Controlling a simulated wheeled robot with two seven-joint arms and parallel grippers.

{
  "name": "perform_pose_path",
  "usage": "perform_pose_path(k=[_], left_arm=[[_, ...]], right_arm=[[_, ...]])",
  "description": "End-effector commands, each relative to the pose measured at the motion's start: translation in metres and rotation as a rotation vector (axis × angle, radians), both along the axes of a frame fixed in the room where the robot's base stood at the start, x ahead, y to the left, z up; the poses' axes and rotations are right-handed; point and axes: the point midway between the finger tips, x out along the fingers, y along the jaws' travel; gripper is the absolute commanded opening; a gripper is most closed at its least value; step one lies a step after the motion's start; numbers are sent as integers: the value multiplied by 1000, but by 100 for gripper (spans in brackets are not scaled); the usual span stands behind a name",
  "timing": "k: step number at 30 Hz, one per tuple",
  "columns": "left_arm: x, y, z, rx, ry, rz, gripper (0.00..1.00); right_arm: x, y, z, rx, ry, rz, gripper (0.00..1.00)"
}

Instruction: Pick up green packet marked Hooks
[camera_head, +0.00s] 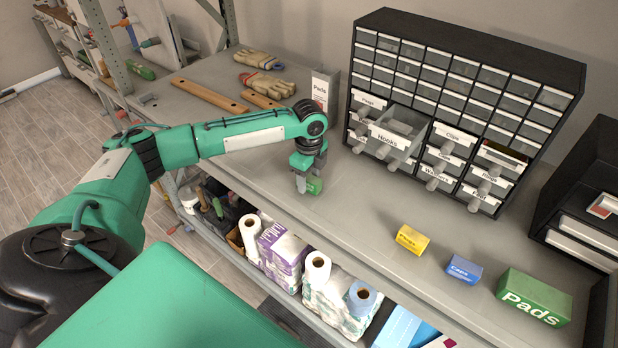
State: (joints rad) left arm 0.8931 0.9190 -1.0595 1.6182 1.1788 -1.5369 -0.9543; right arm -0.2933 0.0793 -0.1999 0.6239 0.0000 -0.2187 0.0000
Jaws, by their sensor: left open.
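Whether the fingers touch the packet I cannot tell. The drawer labelled Hooks (390,141) in the cabinet is pulled out. My right gripper is not in view.
A black drawer cabinet (468,62) stands at the back. A yellow packet (411,239), a blue Caps packet (464,269) and a green Pads box (534,298) lie at the right.

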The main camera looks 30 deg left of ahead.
Motion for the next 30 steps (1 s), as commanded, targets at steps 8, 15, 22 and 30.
perform_pose_path(k=[8,15,22,30], left_arm=[[0,0,-8,0,-2,0,53],[0,0,-7,0,-2,0,15],[0,0,-7,0,-2,0,3],[1,0,2,-1,-3,0,3]], right_arm=[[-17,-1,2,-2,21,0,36],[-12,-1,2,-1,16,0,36],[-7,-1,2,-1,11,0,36],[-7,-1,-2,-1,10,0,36]])
